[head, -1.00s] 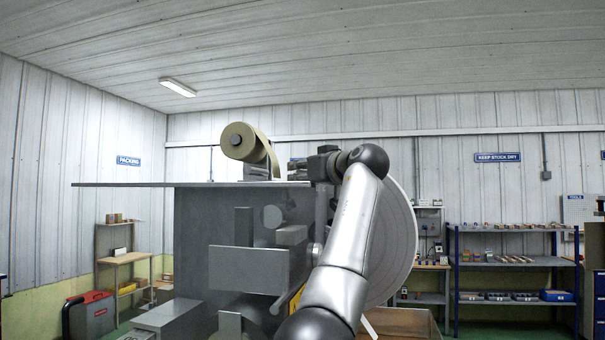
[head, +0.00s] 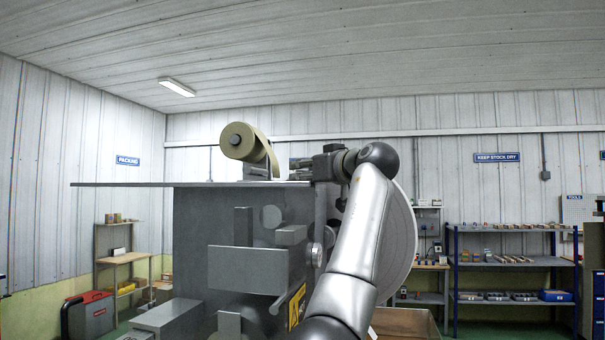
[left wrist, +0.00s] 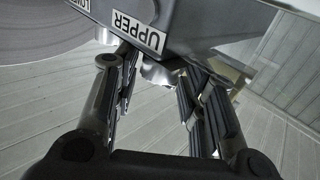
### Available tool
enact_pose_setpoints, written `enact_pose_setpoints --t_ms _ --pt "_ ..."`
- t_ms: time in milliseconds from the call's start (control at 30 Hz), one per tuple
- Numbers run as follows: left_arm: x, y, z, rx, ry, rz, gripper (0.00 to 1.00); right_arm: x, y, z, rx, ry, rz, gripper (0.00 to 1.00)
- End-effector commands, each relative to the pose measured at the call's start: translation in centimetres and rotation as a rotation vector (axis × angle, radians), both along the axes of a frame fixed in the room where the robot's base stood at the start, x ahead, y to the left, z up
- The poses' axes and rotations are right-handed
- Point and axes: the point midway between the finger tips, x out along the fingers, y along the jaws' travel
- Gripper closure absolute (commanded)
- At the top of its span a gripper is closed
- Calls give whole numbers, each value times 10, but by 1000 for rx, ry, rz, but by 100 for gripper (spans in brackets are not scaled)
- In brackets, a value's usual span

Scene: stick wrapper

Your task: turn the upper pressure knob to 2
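In the left wrist view the white UPPER label (left wrist: 138,31) is on the grey machine housing, upside down in the picture. A rounded silver knob (left wrist: 160,72) sits by this label. My left gripper (left wrist: 157,76) is open, with one finger on each side of the knob. I cannot tell whether either finger touches it, and the knob's dial setting cannot be read. In the head view my left gripper (head: 302,169) is at the right end of the machine's top plate, mostly edge-on. My right gripper is not in view.
The grey machine (head: 190,235) carries a tan roll (head: 238,141) on top and a large pale disc (head: 403,240) behind my arm. A second label (left wrist: 85,4) is cut off at the wrist view's top edge. Blue shelves (head: 510,262) stand at the back right.

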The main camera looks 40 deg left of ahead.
Motion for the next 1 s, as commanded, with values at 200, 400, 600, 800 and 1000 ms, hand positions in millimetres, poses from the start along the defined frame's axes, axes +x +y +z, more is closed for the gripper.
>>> enact_pose_setpoints --t_ms 200,400,600,800,1000 --pt "-11 -49 0 2 -2 -4 62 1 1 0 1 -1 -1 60" --pt "-20 -82 0 2 0 -3 62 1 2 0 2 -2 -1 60" --pt "-24 -95 0 1 1 -1 62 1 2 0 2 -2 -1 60" --pt "-25 -96 0 1 1 -1 62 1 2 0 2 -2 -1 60" --pt "-28 -93 -5 -9 6 -37 49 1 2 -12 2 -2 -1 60"
